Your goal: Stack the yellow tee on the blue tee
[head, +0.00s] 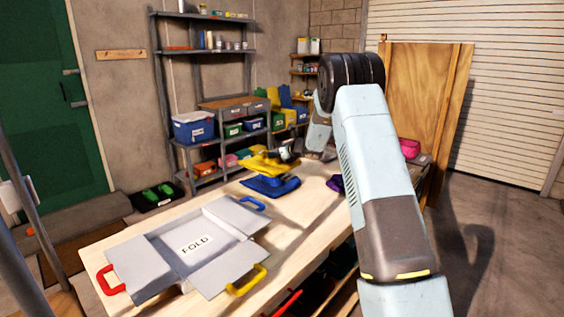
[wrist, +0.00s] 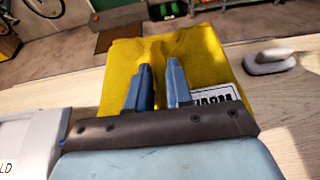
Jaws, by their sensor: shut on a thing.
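The yellow tee (head: 268,164) is a folded cloth over the far part of the table. The folded blue tee (head: 270,187) shows just below it, lying on the table. The yellow tee covers part of the blue tee; I cannot tell whether they touch. In the wrist view the yellow tee (wrist: 205,60) spreads under and beyond my gripper (wrist: 161,67). The two fingers stand a little apart with pinched yellow cloth between them. The blue tee is hidden in the wrist view. My gripper (head: 288,152) is small and partly hidden in the head view.
A grey folding board (head: 193,241) marked FOLD, with coloured handles, lies on the near table. A purple item (head: 335,183) lies to the right, partly behind my arm. A white label (wrist: 215,95) and a grey handled object (wrist: 270,62) show near the yellow tee. Shelves (head: 205,50) stand behind.

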